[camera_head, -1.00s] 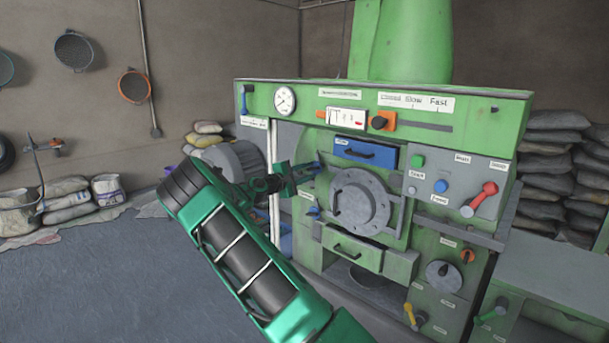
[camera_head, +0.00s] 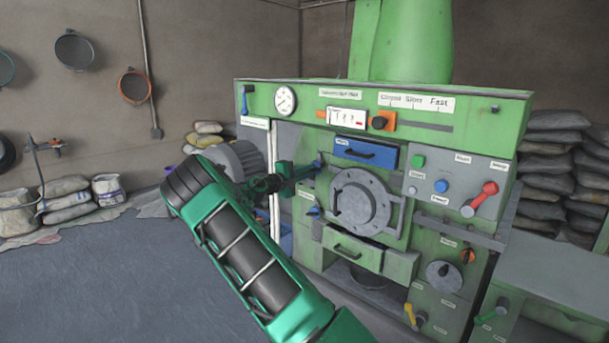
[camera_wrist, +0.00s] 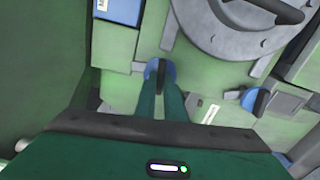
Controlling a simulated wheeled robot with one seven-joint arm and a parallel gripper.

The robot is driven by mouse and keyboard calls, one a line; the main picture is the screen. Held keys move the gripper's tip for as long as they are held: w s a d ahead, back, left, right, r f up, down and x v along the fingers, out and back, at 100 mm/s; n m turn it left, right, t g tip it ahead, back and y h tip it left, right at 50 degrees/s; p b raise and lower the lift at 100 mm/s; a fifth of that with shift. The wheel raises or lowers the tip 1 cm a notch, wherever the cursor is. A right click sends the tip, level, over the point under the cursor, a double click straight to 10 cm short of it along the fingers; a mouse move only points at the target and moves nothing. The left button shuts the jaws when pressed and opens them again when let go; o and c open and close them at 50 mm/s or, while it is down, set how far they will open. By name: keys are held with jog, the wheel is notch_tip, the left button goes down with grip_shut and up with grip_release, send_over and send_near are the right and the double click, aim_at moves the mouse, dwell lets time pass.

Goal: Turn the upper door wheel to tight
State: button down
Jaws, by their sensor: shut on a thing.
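The upper door wheel (camera_wrist: 152,68) is a small blue knob with a dark bar across it, on the green machine front. It also shows in the head view (camera_head: 318,164), left of the round grey door (camera_head: 360,200). My gripper (camera_wrist: 161,88) is shut on this wheel, with its two green fingers on either side of the dark bar. The fingers hide part of the wheel. In the head view my gripper (camera_head: 312,168) reaches the wheel from the left. A second blue wheel (camera_wrist: 252,100) sits lower, and shows in the head view (camera_head: 314,211).
A blue drawer (camera_head: 366,152) is above the round door and a green drawer (camera_head: 352,248) is below it. A red lever (camera_head: 482,198) is at the right. Sacks (camera_head: 65,200) lie by the wall. The floor (camera_head: 90,280) at left is clear.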

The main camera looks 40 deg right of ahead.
jog(key=shift+a+f+m, duration=0.1)
jog(key=shift+f+m, duration=0.05)
jog(key=shift+m, duration=4.6)
jog(key=shift+f+m, duration=0.15)
jog(key=shift+m, duration=4.6)
jog(key=c, duration=1.8)
grip_release()
jog(key=shift+c, duration=0.2)
jog(key=shift+r, duration=0.15)
